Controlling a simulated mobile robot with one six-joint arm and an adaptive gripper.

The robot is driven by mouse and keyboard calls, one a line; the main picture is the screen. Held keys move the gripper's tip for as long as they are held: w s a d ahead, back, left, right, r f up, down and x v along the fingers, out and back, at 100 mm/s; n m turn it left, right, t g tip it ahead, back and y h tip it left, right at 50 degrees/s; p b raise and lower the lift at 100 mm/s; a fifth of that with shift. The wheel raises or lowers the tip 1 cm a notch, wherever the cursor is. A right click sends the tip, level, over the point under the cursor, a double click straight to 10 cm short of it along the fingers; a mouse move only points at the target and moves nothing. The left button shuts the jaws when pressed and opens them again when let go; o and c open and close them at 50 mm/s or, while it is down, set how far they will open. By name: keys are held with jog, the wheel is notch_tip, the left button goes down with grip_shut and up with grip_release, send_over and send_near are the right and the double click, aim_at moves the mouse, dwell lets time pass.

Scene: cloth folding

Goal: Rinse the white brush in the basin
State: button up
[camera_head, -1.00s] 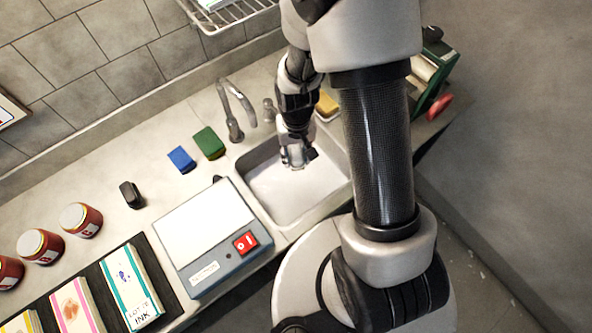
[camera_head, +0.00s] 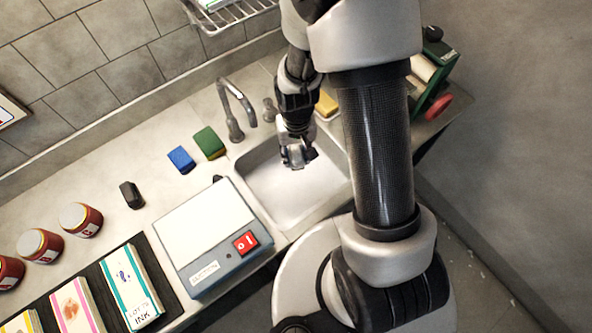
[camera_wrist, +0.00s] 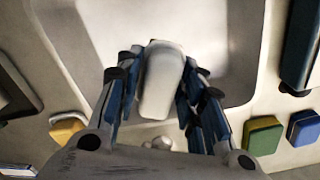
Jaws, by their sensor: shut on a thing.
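My gripper (camera_head: 297,158) points down into the basin (camera_head: 268,205) in the head view. In the wrist view my gripper (camera_wrist: 163,95) is shut on a white block-like thing, the white brush (camera_wrist: 161,82), held between its blue-lined fingers. Its bristles cannot be made out. The basin (camera_wrist: 215,30) spreads behind the brush in the wrist view. In the head view the brush is mostly hidden by the gripper. I cannot tell whether it touches the basin floor, and no water can be made out.
A curved tap (camera_head: 236,110) stands at the basin's back edge. A green sponge (camera_head: 209,143), a blue sponge (camera_head: 181,159) and a yellow block (camera_head: 327,104) lie near it. A grey device with a red switch (camera_head: 212,240) stands left of the basin. A wire rack (camera_head: 235,15) hangs above.

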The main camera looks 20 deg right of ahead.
dwell(0.6)
jog(key=shift+r+p, duration=1.55)
jog(key=shift+r, duration=0.5)
